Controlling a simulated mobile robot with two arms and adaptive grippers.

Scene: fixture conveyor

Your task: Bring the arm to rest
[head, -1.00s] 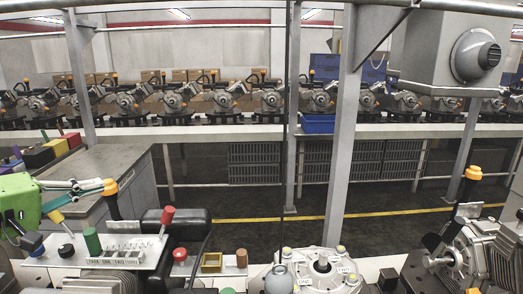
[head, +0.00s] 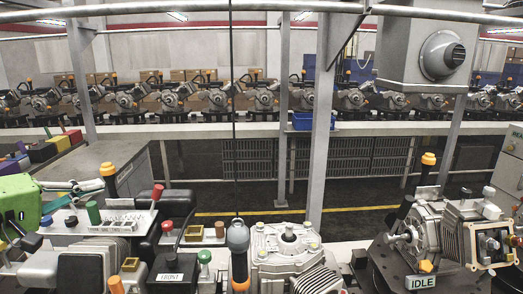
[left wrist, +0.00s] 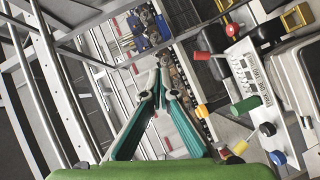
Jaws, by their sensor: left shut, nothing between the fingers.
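My left gripper (head: 98,186), with a green body and teal fingers, reaches in from the left edge in the head view. Its fingers are together with nothing between them. It is near a black post with an orange cap (head: 108,182), above the left end of the workbench; I cannot tell whether they touch. In the left wrist view, the left gripper's fingertips (left wrist: 163,62) meet in a point, with the orange-capped post (left wrist: 200,110) to their right. My right gripper is not in view.
A lettered holder (head: 100,222) and a red lever (head: 157,193) stand near the left gripper. A tool (head: 238,252) hangs on a cable at centre. A grey engine (head: 288,247) and a machine marked IDLE (head: 425,240) are to the right. A dark floor gap lies behind.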

